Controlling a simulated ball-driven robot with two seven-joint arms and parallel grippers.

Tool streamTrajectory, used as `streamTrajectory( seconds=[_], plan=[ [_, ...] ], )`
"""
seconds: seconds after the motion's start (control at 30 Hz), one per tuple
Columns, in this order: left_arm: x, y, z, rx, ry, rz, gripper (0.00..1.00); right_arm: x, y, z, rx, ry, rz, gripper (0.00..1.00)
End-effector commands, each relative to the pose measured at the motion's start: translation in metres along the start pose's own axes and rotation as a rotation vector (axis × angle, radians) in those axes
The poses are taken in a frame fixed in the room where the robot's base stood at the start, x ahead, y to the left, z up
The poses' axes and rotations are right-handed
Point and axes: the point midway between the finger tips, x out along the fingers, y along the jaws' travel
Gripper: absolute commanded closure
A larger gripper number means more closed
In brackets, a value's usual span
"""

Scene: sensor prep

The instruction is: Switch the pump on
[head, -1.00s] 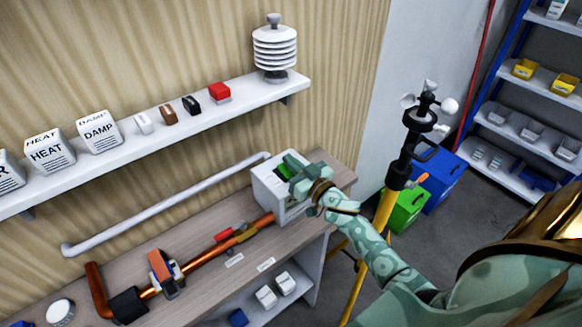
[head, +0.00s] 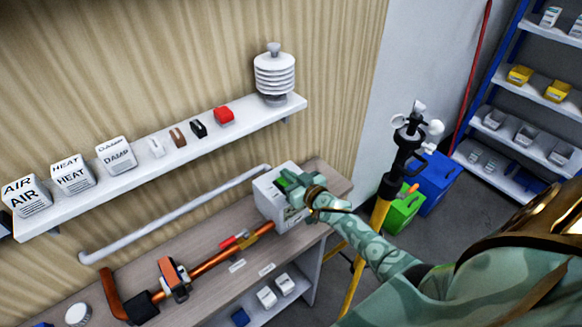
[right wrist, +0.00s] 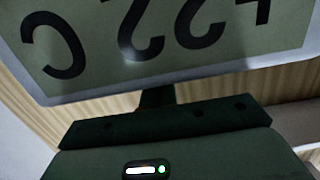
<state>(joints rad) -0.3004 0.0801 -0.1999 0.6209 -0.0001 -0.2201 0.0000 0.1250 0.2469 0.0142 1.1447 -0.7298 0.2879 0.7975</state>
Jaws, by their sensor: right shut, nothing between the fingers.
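In the right wrist view a pale panel (right wrist: 180,75) with large inverted dark characters is close up. My left gripper is not in view.
A wall shelf (head: 190,150) above the bench holds labelled blocks, small switches and a white louvred sensor (head: 275,75). A yellow-legged stand (head: 381,212) with an anemometer is right of the bench, near green and blue bins.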

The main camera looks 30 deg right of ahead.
Motion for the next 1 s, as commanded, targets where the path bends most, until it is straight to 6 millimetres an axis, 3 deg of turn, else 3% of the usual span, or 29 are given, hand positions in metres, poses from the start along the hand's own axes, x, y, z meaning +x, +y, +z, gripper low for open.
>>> streamTrajectory(
  seconds=[0.1, 0.23, 0.47, 0.8, 1.0],
  plan=[
    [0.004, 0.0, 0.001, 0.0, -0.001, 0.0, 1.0, 0.0, -0.001, 0.006, 0.001, -0.003, 0.0, 1.0],
    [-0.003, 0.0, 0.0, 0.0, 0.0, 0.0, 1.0, -0.001, 0.0, -0.001, 0.001, -0.003, 0.0, 1.0],
    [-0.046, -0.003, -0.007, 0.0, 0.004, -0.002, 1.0, -0.005, 0.003, -0.045, 0.002, -0.001, 0.0, 1.0],
    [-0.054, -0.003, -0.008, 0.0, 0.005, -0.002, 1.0, -0.079, 0.003, -0.044, 0.002, -0.005, 0.0, 1.0],
    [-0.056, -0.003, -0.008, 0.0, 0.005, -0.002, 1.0, -0.1, 0.003, -0.046, 0.002, -0.003, 0.0, 1.0]
  ],
)
